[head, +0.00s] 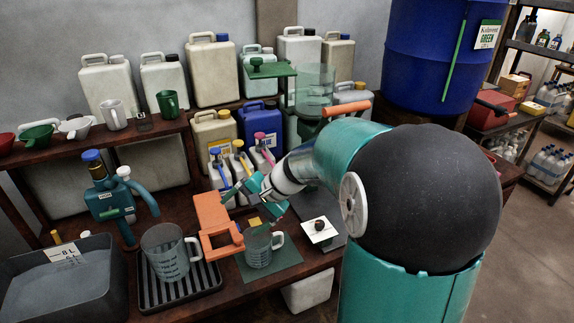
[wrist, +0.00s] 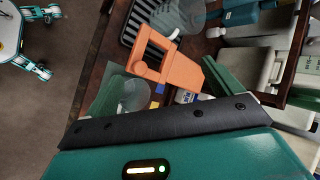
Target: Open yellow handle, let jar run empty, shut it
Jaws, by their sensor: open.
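My gripper (head: 252,204) is open above the bench, its teal fingers spread. A small yellow piece (head: 254,222), perhaps the yellow handle, shows just below it; it also shows in the wrist view (wrist: 160,88), beside a small blue piece. I cannot tell which way it is turned, and no contact shows. A clear jug (head: 258,250) stands below on a green mat (head: 285,260). An orange bracket (head: 211,219) is left of the gripper, large in the wrist view (wrist: 182,72). A clear jar (head: 315,82) sits high behind my arm; its lower part is hidden, and its level is unclear.
Another clear jug (head: 172,262) stands on a dark ribbed tray (head: 212,283). A grey tub (head: 108,285) and a teal tap-like fixture (head: 108,200) are at left. Bottles with blue, yellow and pink tops (head: 240,165) stand close behind the gripper. Floor is free at right.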

